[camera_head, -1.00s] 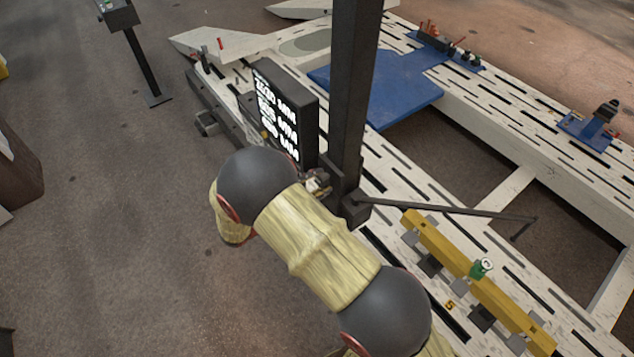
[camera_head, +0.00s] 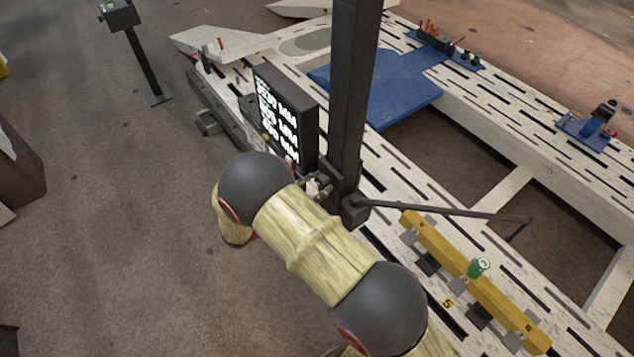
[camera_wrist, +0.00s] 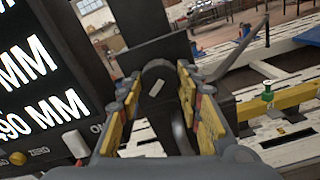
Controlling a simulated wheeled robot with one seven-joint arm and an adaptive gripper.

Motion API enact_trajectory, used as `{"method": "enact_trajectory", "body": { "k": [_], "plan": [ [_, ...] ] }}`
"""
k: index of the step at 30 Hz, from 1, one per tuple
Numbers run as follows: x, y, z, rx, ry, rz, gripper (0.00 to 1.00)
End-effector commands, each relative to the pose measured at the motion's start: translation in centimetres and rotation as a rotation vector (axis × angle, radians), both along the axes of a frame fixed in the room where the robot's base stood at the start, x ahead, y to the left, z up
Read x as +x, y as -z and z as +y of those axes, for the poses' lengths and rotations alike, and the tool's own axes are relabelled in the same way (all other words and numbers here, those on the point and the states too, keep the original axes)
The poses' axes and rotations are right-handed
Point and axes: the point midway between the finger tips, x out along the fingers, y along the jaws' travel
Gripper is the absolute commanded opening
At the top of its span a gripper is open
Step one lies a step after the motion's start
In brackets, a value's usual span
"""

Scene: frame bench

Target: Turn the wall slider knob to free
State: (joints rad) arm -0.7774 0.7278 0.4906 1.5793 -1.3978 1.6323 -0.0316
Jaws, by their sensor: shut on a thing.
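The wall slider knob (camera_wrist: 157,84) is a dark round knob with a pale index mark, seen between my fingers in the wrist view. The mark is tilted, its upper end to the right. My gripper (camera_wrist: 158,92) is shut on the knob, with a yellow-padded finger on either side. In the head view my gripper (camera_head: 318,186) is at the foot of the dark upright post (camera_head: 354,95), largely hidden behind my arm. No label for the free position is readable.
A black display (camera_head: 287,118) with white MM readouts stands close left of the gripper. A thin dark rod (camera_head: 450,209) reaches right from the post. A yellow beam (camera_head: 470,285) with a green-topped knob (camera_head: 478,267) lies on the slotted white bench (camera_head: 400,180).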

Motion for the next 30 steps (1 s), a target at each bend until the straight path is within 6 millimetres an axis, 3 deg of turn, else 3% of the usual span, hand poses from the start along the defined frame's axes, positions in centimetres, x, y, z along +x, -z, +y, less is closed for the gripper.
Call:
{"method": "enact_trajectory", "body": {
  "k": [18, 30],
  "plan": [
    [0.03, -0.17, 0.03, -0.321, -0.001, 0.476, 0.10],
    [0.03, -0.12, 0.05, -0.465, -0.001, 0.688, 0.10]
  ]
}}
